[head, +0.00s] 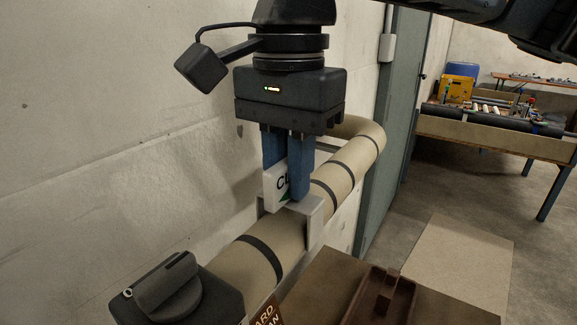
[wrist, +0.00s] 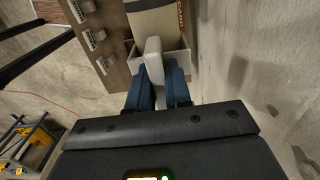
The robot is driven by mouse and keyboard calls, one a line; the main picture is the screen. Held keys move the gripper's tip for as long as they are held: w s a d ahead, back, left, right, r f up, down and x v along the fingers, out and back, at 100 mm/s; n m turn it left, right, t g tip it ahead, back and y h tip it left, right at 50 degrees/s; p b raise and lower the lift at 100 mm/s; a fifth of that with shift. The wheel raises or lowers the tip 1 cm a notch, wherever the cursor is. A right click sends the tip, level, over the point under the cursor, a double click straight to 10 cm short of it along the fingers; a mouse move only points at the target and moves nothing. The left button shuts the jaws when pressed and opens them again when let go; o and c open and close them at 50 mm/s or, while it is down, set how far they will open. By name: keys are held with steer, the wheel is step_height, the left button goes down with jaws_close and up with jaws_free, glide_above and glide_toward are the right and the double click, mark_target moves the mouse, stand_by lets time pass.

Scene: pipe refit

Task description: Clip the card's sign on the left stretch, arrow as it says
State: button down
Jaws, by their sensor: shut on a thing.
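My gripper (head: 288,190) is shut on a white sign (head: 272,186), its two blue fingers on either side of the sign's upright plate. The plate shows dark letters starting "CL" and part of a green arrow; the fingers hide the rest, so the arrow's direction cannot be told. A pale saddle (head: 315,222) below the plate, seemingly part of the sign, is at the tan pipe (head: 285,232). Whether it is fully seated cannot be told. The wrist view shows the plate edge-on (wrist: 153,50) between the fingers, with the pipe (wrist: 155,20) beyond.
Dark bands ring the pipe, which bends at the wall. A black fitting with a handle (head: 175,290) sits at its near end. A brown lettered board (head: 264,314) is cut off below. A brown tray (head: 398,300) lies on the bench at right. A loaded table (head: 500,135) stands behind.

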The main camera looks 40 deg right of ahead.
steer(key=shift+f, duration=0.5)
stand_by(0.3)
steer(key=c, duration=1)
jaws_free()
steer(key=shift+o, duration=0.4)
steer(key=o, duration=0.4)
steer(key=shift+c, duration=0.2)
steer(key=shift+r, duration=0.1)
